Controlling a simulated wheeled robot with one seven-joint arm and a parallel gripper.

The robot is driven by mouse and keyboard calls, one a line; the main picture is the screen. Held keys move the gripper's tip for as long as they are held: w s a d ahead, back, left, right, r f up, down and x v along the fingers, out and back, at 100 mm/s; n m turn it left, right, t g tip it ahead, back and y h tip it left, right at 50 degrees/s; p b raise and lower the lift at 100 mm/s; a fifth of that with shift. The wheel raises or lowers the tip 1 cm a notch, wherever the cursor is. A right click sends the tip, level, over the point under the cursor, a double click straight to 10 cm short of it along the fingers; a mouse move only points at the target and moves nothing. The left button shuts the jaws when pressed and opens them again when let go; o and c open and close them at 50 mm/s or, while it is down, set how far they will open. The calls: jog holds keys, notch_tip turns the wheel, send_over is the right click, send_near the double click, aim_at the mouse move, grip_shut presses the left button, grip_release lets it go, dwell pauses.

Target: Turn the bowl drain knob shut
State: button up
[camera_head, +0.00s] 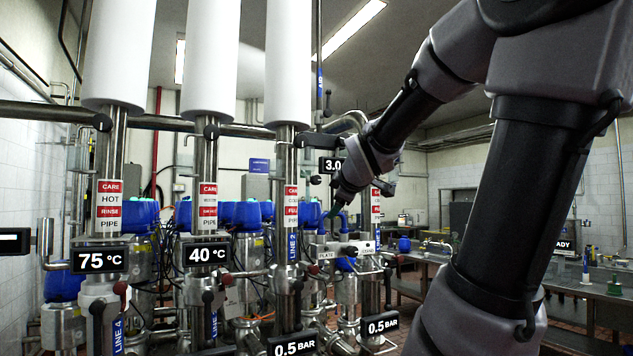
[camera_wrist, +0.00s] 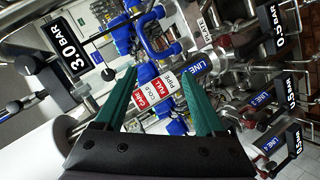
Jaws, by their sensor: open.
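My gripper (camera_head: 335,214) reaches down from the right towards the pipework in the head view. Its two green fingers stand apart in the wrist view (camera_wrist: 158,80), with no object visibly clasped between them. A pale labelled plate (camera_head: 362,246) with black knobs around it lies just below the gripper in the head view; one label reads PLATE (camera_wrist: 209,30) in the wrist view. I cannot tell which knob is the bowl drain knob, nor its setting. Behind the fingers in the wrist view is a pipe with a red and white CARE, COLD, FULL label (camera_wrist: 153,90).
Blue-capped valves stand behind. A bench (camera_head: 590,290) is at right.

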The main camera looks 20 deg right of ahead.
jog(key=w+d+r+n+t, duration=0.35)
jog(key=w+r+n, duration=0.2)
jog(key=n, duration=0.45)
jog(key=n+t+y, duration=0.2)
jog(key=n+y, duration=0.2)
jog(key=n, duration=0.7)
send_near(318, 180)
jog(key=shift+g, duration=0.25)
jog(key=w, duration=1.1)
jog(key=shift+a+r, duration=0.3)
jog(key=shift+r, duration=0.05)
grip_shut()
